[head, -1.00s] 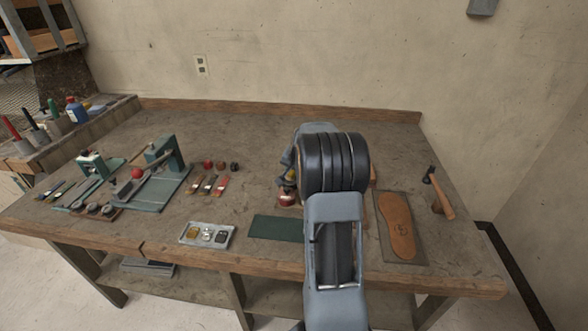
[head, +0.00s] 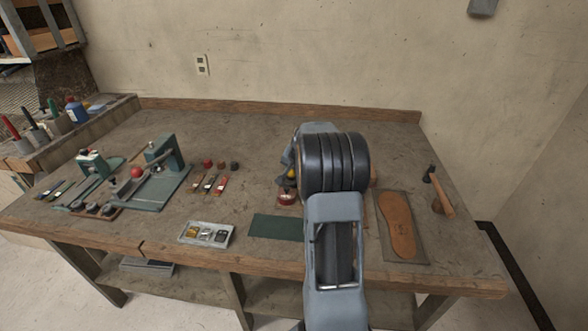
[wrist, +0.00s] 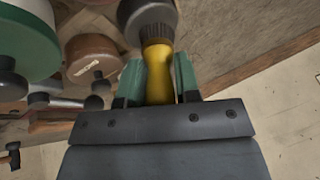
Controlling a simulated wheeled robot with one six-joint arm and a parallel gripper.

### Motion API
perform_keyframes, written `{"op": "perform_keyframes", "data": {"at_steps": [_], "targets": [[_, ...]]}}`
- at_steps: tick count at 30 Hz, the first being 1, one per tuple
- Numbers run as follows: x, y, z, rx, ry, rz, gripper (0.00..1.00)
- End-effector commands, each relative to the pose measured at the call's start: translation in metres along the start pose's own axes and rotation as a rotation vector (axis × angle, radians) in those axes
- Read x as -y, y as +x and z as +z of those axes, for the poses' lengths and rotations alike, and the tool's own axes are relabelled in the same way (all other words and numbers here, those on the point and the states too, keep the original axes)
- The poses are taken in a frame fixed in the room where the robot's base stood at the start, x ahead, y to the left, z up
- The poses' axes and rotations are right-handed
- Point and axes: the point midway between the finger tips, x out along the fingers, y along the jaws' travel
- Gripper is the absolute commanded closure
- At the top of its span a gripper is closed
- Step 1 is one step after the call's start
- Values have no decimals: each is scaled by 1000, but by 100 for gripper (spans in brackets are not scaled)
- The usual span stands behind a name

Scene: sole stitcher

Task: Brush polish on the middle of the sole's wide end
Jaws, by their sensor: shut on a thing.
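The tan sole (head: 398,222) lies on a dark mat at the right of the bench, its length running from back to front. The far end looks wider. My gripper (wrist: 159,85) shows green-padded fingers shut on a yellow-handled tool (wrist: 158,70), probably the brush, with a dark round end. In the head view my arm hides most of the gripper.
A dark green mat (head: 278,228) lies left of my arm. A grey tray (head: 207,233) with small pieces is farther left. A wooden-handled hammer (head: 440,193) lies right of the sole. Round containers, one green and white (wrist: 25,40) and one brown (wrist: 92,58), are close in the wrist view.

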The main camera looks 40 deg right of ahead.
Motion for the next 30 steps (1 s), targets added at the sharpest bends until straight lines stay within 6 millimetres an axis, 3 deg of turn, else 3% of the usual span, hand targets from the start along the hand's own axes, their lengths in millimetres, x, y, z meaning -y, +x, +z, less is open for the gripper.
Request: {"op": "perform_keyframes", "data": {"at_steps": [16, 30], "targets": [[0, -2, 0, 5, 0, 2, 93], [13, -35, -14, 1, 0, 1, 93]]}}
